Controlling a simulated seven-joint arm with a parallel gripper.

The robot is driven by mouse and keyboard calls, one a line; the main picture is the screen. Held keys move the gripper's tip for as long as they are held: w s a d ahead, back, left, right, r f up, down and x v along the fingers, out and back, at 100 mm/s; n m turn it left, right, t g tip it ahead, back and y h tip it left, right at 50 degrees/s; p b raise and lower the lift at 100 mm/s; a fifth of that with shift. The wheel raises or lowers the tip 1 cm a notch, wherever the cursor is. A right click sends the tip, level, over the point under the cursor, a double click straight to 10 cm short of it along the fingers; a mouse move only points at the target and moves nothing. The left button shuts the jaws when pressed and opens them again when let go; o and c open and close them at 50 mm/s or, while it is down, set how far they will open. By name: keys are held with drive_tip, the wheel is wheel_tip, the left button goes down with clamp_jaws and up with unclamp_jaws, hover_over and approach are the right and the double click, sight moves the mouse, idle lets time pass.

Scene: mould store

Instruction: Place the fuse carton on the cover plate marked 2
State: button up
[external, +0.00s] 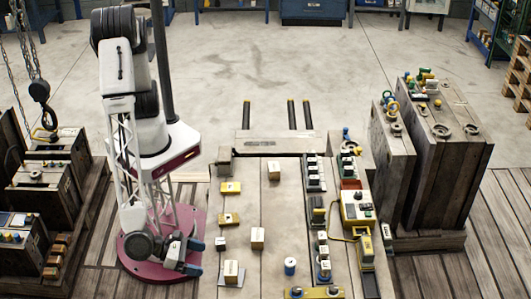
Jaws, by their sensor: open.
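My gripper (194,257) is low at the left of the pale work surface, its two blue fingertips apart with nothing visible between them. Several small cartons are on the surface; I cannot tell which is the fuse carton. A tan carton (257,239) stands to the right of my gripper, a smaller pale one (221,243) is nearer it, and another tan one (273,170) is farther back. The number 2 is not readable.
A blue-and-white can (290,267) stands near the front. A row of dark blocks and a yellow control box (357,207) line the right side. Tall wooden moulds (440,165) stand beyond, and a hook (40,95) hangs at left. The surface's middle has free room.

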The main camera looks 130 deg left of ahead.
drive_tip(key=s+a+r+n+g+h, duration=0.1)
drive_tip(key=s+a+r+n+g, duration=0.3)
drive_tip(key=s+a+r+n, duration=0.55)
drive_tip(key=s+a+r+n+g+h, duration=0.1)
drive_tip(key=s+a+r+n+g, duration=0.25)
drive_tip(key=s+a+r, duration=0.7)
drive_tip(key=s+a+r+n+h, duration=0.2)
drive_tip(key=s+a+r+n, duration=0.1)
drive_tip(key=s, duration=0.5)
drive_tip(key=s+a+r+n+h, duration=0.3)
drive_tip(key=s+n, duration=0.3)
drive_tip(key=s, duration=0.2)
drive_tip(key=s+a+r+n+h, duration=0.2)
drive_tip(key=s+a+r+n, duration=0.2)
drive_tip(key=s, duration=0.4)
drive_tip(key=shift+s+a+r+n+t+h, duration=0.25)
drive_tip(key=shift+s+r+n+t+h, duration=0.05)
drive_tip(key=shift+s+r+t, duration=0.1)
